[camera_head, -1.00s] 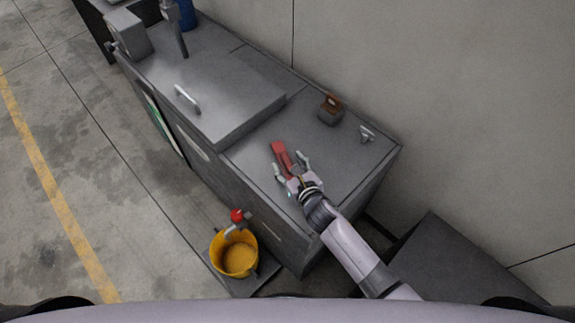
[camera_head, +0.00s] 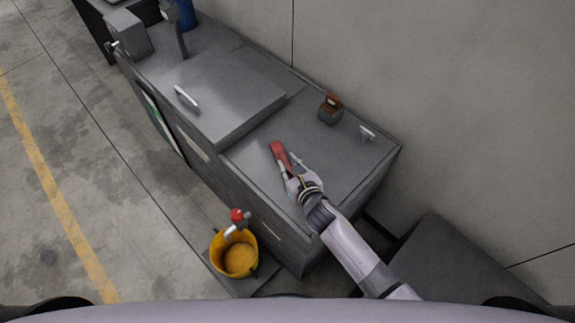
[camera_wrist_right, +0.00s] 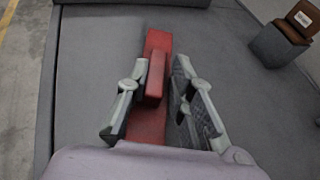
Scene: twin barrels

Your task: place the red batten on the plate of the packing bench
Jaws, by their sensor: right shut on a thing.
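The red batten (camera_head: 279,151) lies on the grey top of the bench (camera_head: 333,166), near the front side of its right part. My right gripper (camera_head: 289,165) is shut on the batten, with a finger on each side of it. In the right wrist view the batten (camera_wrist_right: 157,62) runs lengthwise between the fingers (camera_wrist_right: 160,98), with a raised red block on it. I cannot tell whether the batten is clear of the surface. My left gripper is not in view.
A raised grey lid with a handle (camera_head: 187,98) stands left of the batten. A small grey block with a brown top (camera_head: 330,109) and a metal handle (camera_head: 367,133) are near the wall. A yellow bucket (camera_head: 234,258) stands below the front side.

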